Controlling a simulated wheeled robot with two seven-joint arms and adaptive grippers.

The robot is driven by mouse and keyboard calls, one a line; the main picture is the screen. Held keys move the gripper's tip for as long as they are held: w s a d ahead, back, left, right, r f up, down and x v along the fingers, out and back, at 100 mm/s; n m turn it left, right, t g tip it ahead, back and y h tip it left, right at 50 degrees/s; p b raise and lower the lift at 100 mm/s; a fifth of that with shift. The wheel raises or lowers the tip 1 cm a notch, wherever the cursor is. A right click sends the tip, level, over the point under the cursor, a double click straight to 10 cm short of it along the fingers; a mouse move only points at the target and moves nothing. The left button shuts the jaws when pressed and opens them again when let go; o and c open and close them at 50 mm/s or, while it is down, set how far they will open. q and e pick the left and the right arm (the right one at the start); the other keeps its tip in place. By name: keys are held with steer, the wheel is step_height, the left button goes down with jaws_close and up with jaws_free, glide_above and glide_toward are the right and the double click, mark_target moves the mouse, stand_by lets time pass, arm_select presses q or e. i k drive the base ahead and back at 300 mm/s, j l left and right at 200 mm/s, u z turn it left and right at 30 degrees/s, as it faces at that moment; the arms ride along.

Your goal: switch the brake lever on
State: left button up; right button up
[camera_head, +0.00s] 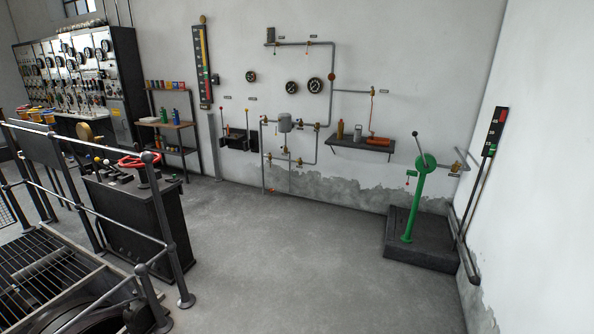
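No label that I can read marks the brake lever, so I cannot tell which lever it is. A green lever stand (416,200) rises from a dark plinth at the right; a thin dark lever (419,147) with a round knob tilts up and left from its round head. A black control console (135,215) at the left carries a red handwheel (139,160) and several short levers (104,162) with coloured knobs. Their on or off positions are not readable. Neither of my grippers shows in the head view.
A metal railing (162,200) and a floor grating (40,262) over a pit lie at the left front. The dark plinth (432,256) stands against the right wall. A wall shelf (360,148) and pipes are at the back. The middle floor is clear.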

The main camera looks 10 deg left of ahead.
mark_target(67, 143)
steer(key=i, duration=0.8)
steer(key=i+u, duration=0.2)
steer(key=i, duration=0.25)
steer(key=i+l+u, duration=0.2)
steer(key=i, duration=0.2)
steer(key=i+j+u, duration=0.1)
steer(key=i+u, duration=0.2)
steer(key=i, duration=0.2)
steer(key=i+u, duration=0.25)
steer(key=i, duration=0.2)
steer(key=i+u, duration=0.2)
steer(key=i, duration=0.35)
steer(key=i+l+u, duration=0.15)
steer(key=i, duration=0.4)
steer(key=i+u, duration=0.4)
steer(key=i+l+u, duration=0.2)
steer(key=i+u, duration=0.2)
steer(key=i+l+u, duration=0.15)
steer(key=i+u, duration=0.2)
steer(key=i+l+u, duration=0.55)
steer(key=u, duration=0.2)
steer(key=i, duration=0.1)
